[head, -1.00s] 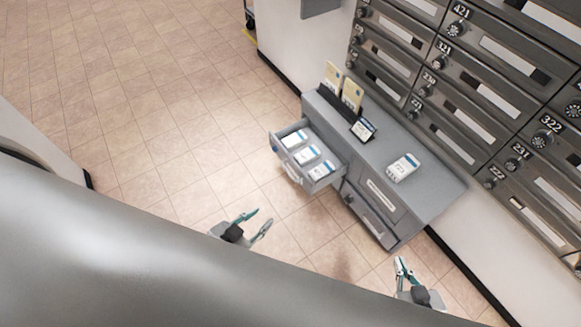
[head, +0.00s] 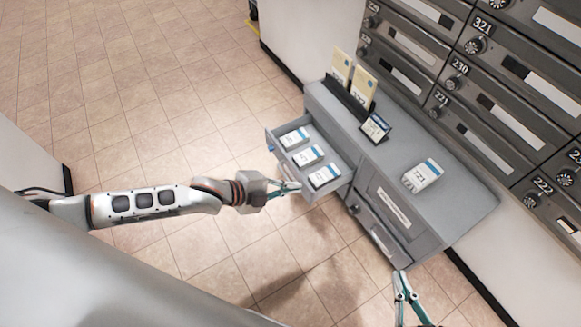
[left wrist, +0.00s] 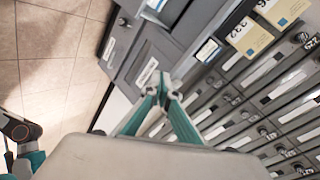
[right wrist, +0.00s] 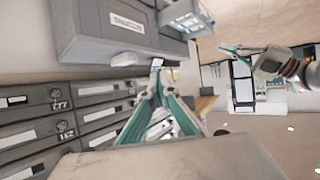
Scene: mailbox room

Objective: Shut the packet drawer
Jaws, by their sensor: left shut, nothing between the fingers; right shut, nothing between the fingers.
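The packet drawer (head: 285,165) stands pulled out from the left end of the grey cabinet (head: 440,205) in the head view. It holds three white-and-blue packets (head: 307,156) in a row. My left gripper (head: 298,187) is shut and empty at the drawer's front face, overlapping it in the picture; I cannot tell whether it touches. The drawer handle is hidden or too small to tell. My left fingertips (left wrist: 163,84) also show in the left wrist view. My right gripper (head: 400,275) is shut and empty by the cabinet's lower right end; its tips (right wrist: 157,66) show in the right wrist view.
On the cabinet top stand a rack of yellow cards (head: 352,85), a small sign (head: 375,127) and a white packet (head: 422,176). Grey numbered mailboxes (head: 500,80) cover the wall behind. The tiled floor (head: 170,90) left of the drawer is clear.

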